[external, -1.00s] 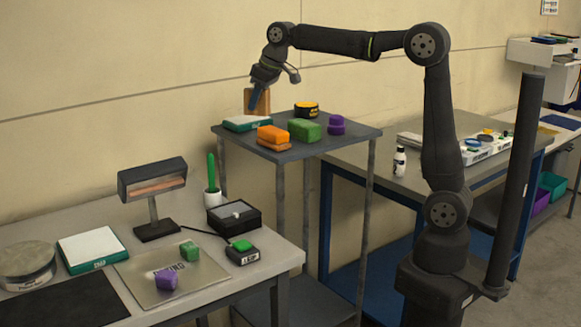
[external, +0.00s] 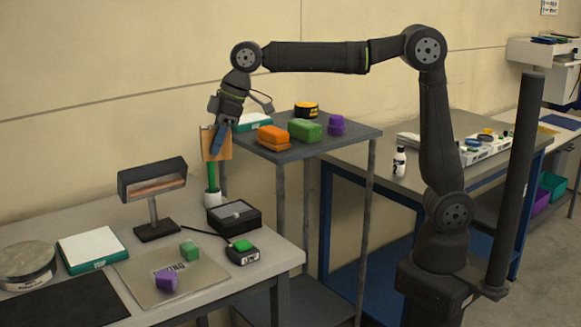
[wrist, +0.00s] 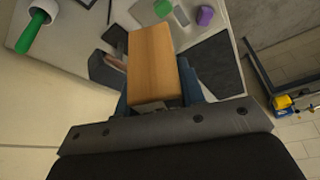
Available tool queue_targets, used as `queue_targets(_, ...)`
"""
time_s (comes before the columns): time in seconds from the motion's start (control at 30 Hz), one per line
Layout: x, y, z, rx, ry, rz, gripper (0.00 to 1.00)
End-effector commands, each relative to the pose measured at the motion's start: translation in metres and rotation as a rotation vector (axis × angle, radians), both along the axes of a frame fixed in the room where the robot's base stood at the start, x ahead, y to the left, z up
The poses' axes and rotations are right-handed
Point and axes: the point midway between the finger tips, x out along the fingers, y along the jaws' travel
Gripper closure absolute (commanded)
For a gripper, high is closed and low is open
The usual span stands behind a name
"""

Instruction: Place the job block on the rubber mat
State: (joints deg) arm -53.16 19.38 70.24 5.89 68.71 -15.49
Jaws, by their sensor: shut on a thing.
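A tan wooden block, which I take to be the job block (external: 216,148), hangs in my gripper (external: 220,135) in the external view. My gripper is shut on it, above the back of the grey left bench, near the pen cup. In the wrist view the block (wrist: 154,62) fills the middle between the blue fingers. The black rubber mat (external: 66,303) lies flat at the front left of the bench, partly cut off by the picture's edge. Its dark sheet (wrist: 213,66) also shows in the wrist view, right of the block, with nothing seen on it.
A lamp (external: 152,183) stands upright on the bench between block and mat. A white cup with a green stick (external: 212,197) is below the block. A metal plate (external: 200,272) bears a green and a purple block. A tall stand (external: 330,145) with several objects is at right.

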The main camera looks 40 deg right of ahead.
Motion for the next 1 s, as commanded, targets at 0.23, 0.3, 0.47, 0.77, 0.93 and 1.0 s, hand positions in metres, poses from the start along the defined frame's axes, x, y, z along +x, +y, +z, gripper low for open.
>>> queue_targets(0.23,0.000,-0.001,-0.068,-0.002,0.002,-0.001,0.89)
queue_targets(0.3,0.000,-0.001,-0.092,-0.003,0.001,-0.001,0.89)
queue_targets(0.47,0.000,-0.001,-0.131,-0.002,0.001,-0.002,0.89)
queue_targets(0.77,-0.018,0.029,-0.165,0.000,-0.001,0.004,0.89)
queue_targets(0.93,-0.040,0.062,-0.189,0.001,-0.001,0.004,0.89)
queue_targets(1.0,-0.047,0.075,-0.198,0.000,-0.001,0.003,0.89)
